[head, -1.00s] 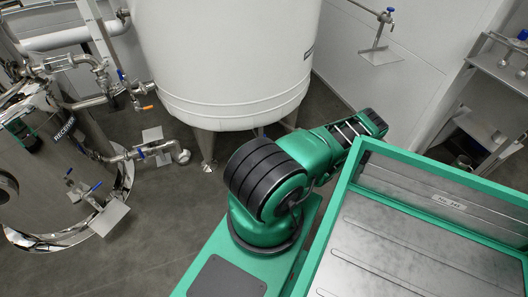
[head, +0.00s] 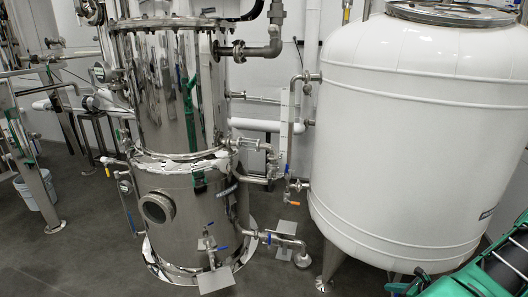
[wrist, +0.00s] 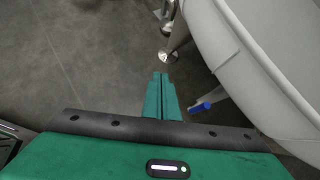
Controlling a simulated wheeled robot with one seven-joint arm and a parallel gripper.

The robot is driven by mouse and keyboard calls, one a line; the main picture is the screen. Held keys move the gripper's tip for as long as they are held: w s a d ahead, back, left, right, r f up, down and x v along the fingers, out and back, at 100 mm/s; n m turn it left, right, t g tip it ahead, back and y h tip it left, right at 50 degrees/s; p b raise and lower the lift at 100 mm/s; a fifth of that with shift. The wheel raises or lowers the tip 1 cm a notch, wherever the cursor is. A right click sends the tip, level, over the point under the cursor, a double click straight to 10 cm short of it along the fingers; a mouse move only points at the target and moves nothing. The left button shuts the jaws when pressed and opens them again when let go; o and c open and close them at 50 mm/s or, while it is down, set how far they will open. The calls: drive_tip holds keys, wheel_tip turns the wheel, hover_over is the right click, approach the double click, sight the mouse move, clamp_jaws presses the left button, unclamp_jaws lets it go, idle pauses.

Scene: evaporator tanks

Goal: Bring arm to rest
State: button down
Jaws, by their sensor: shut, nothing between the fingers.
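My gripper (wrist: 161,78) shows in the wrist view, its two green fingers together with nothing between them. It points over the grey floor, beside the rounded white tank (wrist: 262,62) on the right. The fingers appear apart from the tank and its legs. In the head view, part of my green arm shows at the lower right edge, in front of the white tank (head: 410,130). Most of the arm is outside that view.
A shiny steel vessel (head: 185,215) with a round port stands left of the white tank. Pipes and valves (head: 290,190) run between them. A metal tank foot (wrist: 168,55) and a blue handle (wrist: 207,104) lie near my fingers. A white bucket (head: 38,188) stands far left.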

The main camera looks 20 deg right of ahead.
drive_tip(key=w+a+r+n+g, duration=0.1)
drive_tip(key=a+r+n+g, duration=0.2)
drive_tip(key=a+r+n, duration=0.55)
drive_tip(key=w+a+r+n+g, duration=0.1)
drive_tip(key=a+r+n+g, duration=0.15)
drive_tip(key=r, duration=1.15)
drive_tip(key=w+a+r+n+g, duration=0.1)
drive_tip(key=a+r+n+g, duration=0.2)
drive_tip(key=a+r+n, duration=0.55)
drive_tip(key=s+a+r+n+h, duration=0.1)
drive_tip(key=s+a+r+n, duration=0.7)
drive_tip(key=s+a+r, duration=0.7)
wheel_tip(320, 180, up, 3)
drive_tip(key=shift+s+a+g, duration=0.15)
drive_tip(key=shift+a+g, duration=0.2)
drive_tip(key=shift+a, duration=0.3)
